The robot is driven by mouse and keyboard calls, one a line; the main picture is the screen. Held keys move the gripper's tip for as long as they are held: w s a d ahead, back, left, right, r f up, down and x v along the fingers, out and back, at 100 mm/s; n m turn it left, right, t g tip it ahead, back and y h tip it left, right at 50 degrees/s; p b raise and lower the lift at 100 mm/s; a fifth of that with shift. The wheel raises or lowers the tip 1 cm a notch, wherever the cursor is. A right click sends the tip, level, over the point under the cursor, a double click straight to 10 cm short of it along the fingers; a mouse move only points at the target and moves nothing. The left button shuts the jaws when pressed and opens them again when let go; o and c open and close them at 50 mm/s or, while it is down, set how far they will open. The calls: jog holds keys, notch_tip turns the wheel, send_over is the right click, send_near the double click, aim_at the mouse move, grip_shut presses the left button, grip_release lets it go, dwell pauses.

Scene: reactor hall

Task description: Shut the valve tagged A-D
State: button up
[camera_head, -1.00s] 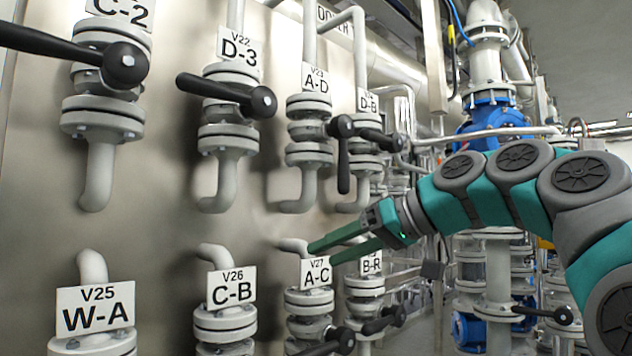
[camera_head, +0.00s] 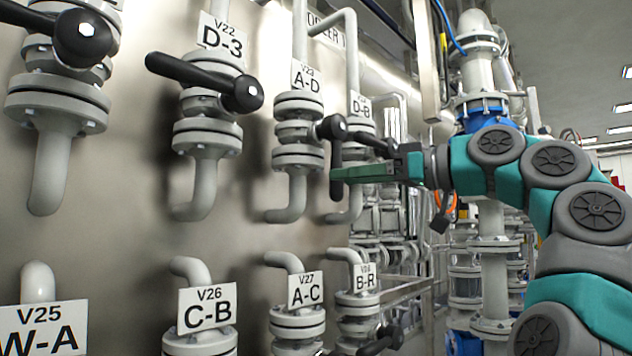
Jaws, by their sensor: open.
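The valve tagged A-D (camera_head: 306,78) is a grey flanged valve on a vertical pipe, in the upper row on the wall. Its black lever (camera_head: 336,152) hangs straight down from the round black hub, in line with the pipe. My gripper (camera_head: 334,174) reaches in from the right, its green fingers pointing left and level with the lever's lower part. The fingers cover a piece of the lever, whose end shows below them. The fingers overlap in this view, so I cannot tell whether the lever is between them or they touch it.
Valve D-B (camera_head: 361,106) stands close behind to the right, its lever near my gripper. Valve D-3 (camera_head: 220,36) is to the left, its lever pointing left. Valves C-B (camera_head: 207,307), A-C (camera_head: 306,290) and B-R (camera_head: 365,278) are below. Blue-flanged piping stands behind my arm.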

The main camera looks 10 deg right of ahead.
jog(key=x, duration=0.6)
jog(key=shift+a, duration=0.2)
jog(key=shift+w, duration=0.1)
jog(key=shift+c, duration=0.3)
grip_shut()
dwell(0.7)
